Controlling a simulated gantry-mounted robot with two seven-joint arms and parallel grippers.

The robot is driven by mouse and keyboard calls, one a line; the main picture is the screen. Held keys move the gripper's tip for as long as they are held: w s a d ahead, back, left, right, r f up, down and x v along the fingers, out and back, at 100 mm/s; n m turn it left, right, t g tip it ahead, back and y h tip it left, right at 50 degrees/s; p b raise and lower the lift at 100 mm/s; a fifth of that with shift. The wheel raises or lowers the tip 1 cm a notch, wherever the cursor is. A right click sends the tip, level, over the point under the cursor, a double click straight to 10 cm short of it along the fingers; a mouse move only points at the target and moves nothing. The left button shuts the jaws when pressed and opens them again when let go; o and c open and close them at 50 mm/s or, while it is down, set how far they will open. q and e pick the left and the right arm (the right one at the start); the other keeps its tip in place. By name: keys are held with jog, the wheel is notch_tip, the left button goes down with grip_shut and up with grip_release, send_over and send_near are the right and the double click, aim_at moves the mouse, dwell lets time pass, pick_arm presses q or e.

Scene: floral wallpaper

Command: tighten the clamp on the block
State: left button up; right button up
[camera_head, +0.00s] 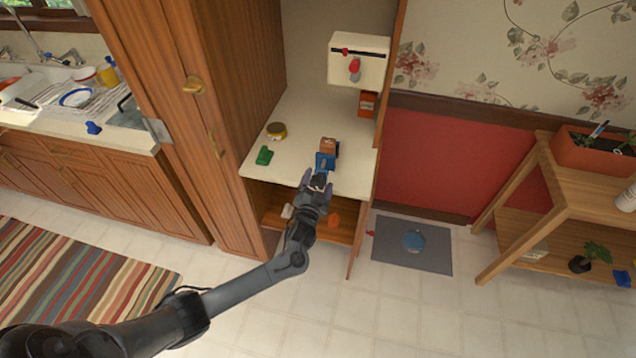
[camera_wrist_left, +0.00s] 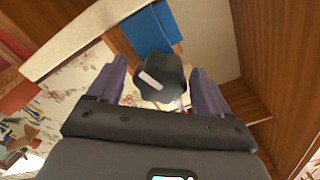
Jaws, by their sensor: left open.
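A blue clamp (camera_head: 325,162) sits at the front edge of the pale shelf, against a brown block (camera_head: 329,146). My left gripper (camera_head: 318,181) is just in front of the clamp, reaching from below left. In the left wrist view the clamp's blue body (camera_wrist_left: 152,28) shows above a dark knob (camera_wrist_left: 161,76) with a pale mark. The knob lies between the two spread fingers of my left gripper (camera_wrist_left: 157,67), with gaps on both sides. The fingers hold nothing. My right gripper is not in view.
The pale shelf (camera_head: 290,160) is inside a wooden cabinet. A green object (camera_head: 264,156) and a yellow-rimmed tin (camera_head: 277,131) stand left of the clamp. A cream box (camera_head: 357,60) hangs above right. A wooden side panel (camera_head: 364,215) bounds the right.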

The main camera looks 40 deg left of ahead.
pick_arm(q)
jog(key=p+v, duration=0.1)
jog(key=v, duration=0.9)
jog(key=shift+s+d, duration=0.2)
jog(key=shift+s, duration=0.1)
jog(key=shift+r, duration=0.1)
jog(key=s+d+f+n+g+h, duration=0.1)
jog(key=s+d+g+h, duration=0.25)
jog(key=d, duration=0.25)
jog(key=s+d+f+g+h, duration=0.1)
jog(key=s+d+g+h, duration=0.2)
jog(key=d+g, duration=0.25)
jog(key=s+d+r+g, duration=0.1)
jog(key=s+g, duration=0.1)
jog(key=s, duration=0.8)
jog(key=s+d+r+g+h, duration=0.1)
jog(key=s+r, duration=0.1)
jog(key=s, duration=0.8)
jog(key=shift+s+r+g, duration=0.2)
jog(key=shift+s+g, duration=0.05)
jog(key=shift+g, duration=0.15)
